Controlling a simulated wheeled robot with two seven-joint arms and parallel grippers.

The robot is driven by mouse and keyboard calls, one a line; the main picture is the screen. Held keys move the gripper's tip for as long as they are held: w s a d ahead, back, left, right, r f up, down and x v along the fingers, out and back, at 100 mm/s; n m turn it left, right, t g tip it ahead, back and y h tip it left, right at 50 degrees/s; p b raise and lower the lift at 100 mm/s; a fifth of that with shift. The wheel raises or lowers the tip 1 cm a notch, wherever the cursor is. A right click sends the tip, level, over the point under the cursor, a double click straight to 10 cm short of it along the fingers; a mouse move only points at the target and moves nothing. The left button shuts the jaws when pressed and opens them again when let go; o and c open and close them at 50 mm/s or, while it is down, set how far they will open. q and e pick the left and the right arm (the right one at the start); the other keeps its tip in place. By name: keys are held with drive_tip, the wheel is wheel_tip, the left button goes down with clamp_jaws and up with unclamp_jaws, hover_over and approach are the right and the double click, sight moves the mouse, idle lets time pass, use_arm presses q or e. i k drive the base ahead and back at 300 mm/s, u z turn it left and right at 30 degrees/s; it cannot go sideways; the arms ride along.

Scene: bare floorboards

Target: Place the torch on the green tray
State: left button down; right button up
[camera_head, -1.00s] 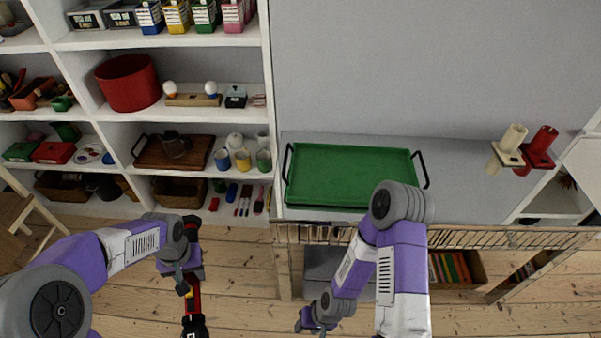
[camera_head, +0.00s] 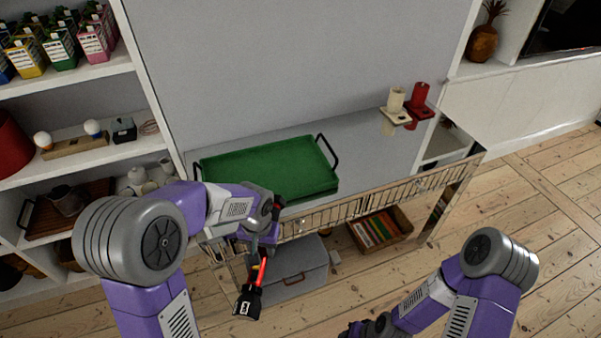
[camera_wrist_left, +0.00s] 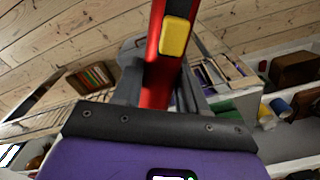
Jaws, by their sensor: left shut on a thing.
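The torch (camera_head: 249,302) has a black head and a red body; it hangs head down in the head view. My left gripper (camera_head: 262,250) is shut on its red body, in front of the bench and below the tray's near edge. In the left wrist view the red torch body (camera_wrist_left: 160,65) with a yellow button rises between the fingers. The green tray (camera_head: 265,172) has black handles at its ends, lies on the grey bench top and looks empty. My right gripper (camera_head: 372,328) is partly cut off at the bottom edge; its jaws are unclear.
A wire rail (camera_head: 370,200) runs along the bench front. Cream (camera_head: 395,103) and red (camera_head: 420,98) holders stand to the right of the tray. Below are a grey box (camera_head: 295,280) and a book basket (camera_head: 380,230). White shelves (camera_head: 75,75) with goods stand at left.

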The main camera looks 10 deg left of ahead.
sight(268, 174)
drive_tip(key=z, duration=0.05)
drive_tip(key=i, duration=1)
